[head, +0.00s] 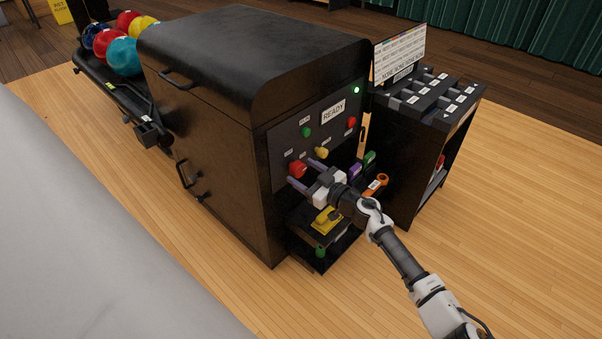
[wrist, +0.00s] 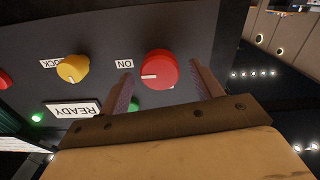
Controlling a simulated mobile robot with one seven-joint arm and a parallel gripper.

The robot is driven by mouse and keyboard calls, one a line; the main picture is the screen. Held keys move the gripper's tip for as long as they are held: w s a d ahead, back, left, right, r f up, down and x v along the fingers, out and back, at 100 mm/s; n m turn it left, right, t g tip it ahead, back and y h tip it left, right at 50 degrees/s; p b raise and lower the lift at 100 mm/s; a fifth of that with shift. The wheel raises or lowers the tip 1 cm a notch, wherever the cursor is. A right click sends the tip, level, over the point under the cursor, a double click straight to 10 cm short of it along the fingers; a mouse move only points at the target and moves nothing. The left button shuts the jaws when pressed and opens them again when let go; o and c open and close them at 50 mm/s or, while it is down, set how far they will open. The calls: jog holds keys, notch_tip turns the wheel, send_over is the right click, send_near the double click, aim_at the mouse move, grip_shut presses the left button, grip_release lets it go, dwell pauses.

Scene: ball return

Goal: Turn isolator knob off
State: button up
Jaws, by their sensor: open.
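The red isolator knob (wrist: 158,70) is on the dark control panel (wrist: 110,30) of the ball-return cabinet. A white mark on the knob points to an "ON" label (wrist: 124,64) in the wrist view. In the head view the red knob (head: 297,170) is at the panel's lower left. My gripper (head: 303,174) is open in front of the panel. In the wrist view its fingers (wrist: 162,88) stand on either side of the knob, with gaps visible. I cannot tell how deep the fingertips reach.
A yellow knob (head: 321,153), a green button (head: 306,132) and a small red knob (head: 351,122) share the panel beside a "READY" sign (head: 333,112). A shelf with a yellow item (head: 327,221) lies below my gripper. A dark rack (head: 425,110) stands to the right.

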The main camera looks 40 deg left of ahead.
jog(key=shift+w+a, duration=0.1)
jog(key=shift+a, duration=0.7)
jog(key=c, duration=1)
